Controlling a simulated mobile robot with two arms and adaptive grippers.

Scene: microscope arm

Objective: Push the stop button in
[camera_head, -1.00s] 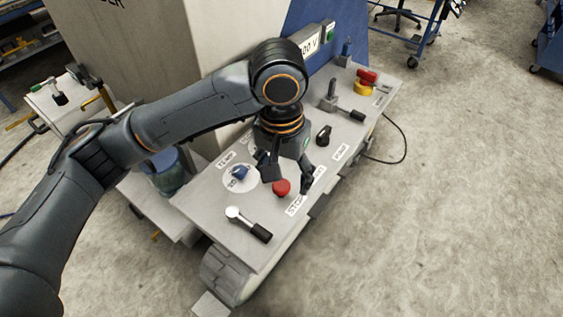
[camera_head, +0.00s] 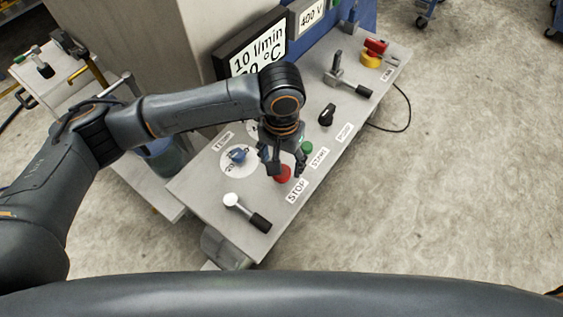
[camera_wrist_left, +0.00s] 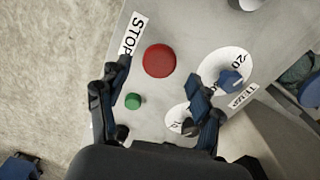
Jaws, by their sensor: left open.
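The red stop button (camera_head: 283,174) stands on the grey panel beside the STOP label (camera_head: 297,190). In the left wrist view the red button (camera_wrist_left: 159,60) lies ahead of and between the fingertips, and the STOP label (camera_wrist_left: 131,36) is beside it. My left gripper (camera_head: 284,169) is open and empty, pointing down over the red button. In the wrist view its two fingers (camera_wrist_left: 162,85) are spread to either side. I cannot tell whether it touches the button. My right gripper is not in view.
A green button (camera_head: 306,148) is close by the gripper. A blue knob (camera_head: 238,155), a white-knobbed lever (camera_head: 246,211), a black knob (camera_head: 327,115) and a red-and-yellow switch (camera_head: 372,54) are also on the panel. A display (camera_head: 255,47) stands behind. Open floor lies right.

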